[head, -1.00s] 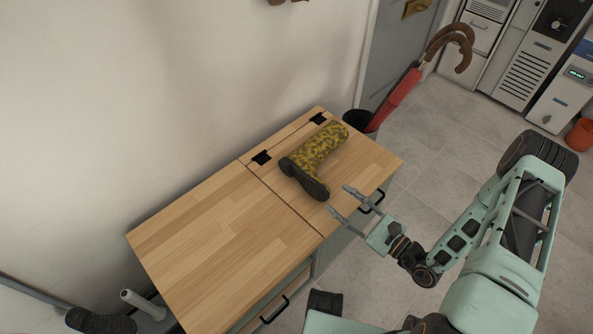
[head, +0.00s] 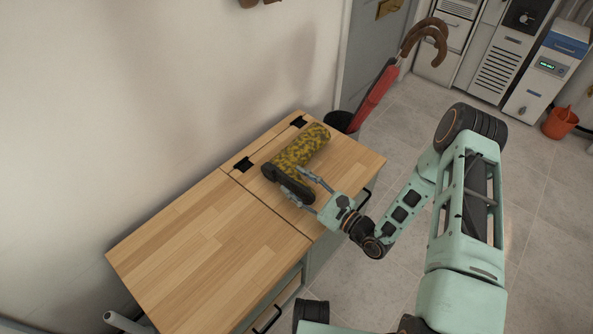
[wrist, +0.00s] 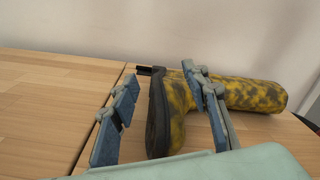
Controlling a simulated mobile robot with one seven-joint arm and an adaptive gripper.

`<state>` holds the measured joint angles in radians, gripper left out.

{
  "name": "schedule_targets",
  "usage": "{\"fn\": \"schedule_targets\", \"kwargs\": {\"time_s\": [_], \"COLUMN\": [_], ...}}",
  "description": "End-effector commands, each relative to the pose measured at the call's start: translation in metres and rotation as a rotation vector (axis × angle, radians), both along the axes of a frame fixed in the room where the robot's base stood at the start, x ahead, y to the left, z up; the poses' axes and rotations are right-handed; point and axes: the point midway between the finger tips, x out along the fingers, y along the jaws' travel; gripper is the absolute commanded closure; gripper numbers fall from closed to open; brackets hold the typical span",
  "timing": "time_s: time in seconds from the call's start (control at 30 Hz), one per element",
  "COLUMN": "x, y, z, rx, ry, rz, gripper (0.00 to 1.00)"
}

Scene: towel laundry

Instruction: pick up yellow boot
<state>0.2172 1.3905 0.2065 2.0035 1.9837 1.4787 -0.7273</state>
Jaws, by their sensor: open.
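The yellow boot (head: 303,150), patterned with dark blotches and with a dark sole, lies on its side on the wooden cabinet top (head: 215,225). In the head view its shaft points to the back right and its sole faces the front left. My gripper (head: 292,187) is open at the boot's foot end. In the wrist view the boot (wrist: 245,92) shows with its dark sole between the two fingers of my gripper (wrist: 165,115). The right finger is in front of the boot and hides part of it; the left finger is beside the sole, apart from it.
A wall runs behind the cabinet. A red umbrella (head: 376,95) stands in a dark bin (head: 341,121) at the back right. An orange bucket (head: 560,122) is on the floor at far right. The left part of the cabinet top is clear.

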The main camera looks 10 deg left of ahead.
Motion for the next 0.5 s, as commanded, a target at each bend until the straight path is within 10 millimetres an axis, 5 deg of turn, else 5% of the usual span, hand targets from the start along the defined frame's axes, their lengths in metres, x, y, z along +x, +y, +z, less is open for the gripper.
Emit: {"fn": "schedule_targets", "kwargs": {"time_s": [0.2,0.5], "x": [0.0006,0.0003], "y": [0.0006,0.0003], "z": [0.0003,0.0002], "rx": [0.000,0.000], "ry": [0.000,0.000], "rz": [0.000,0.000], "gripper": [0.59,0.92]}}
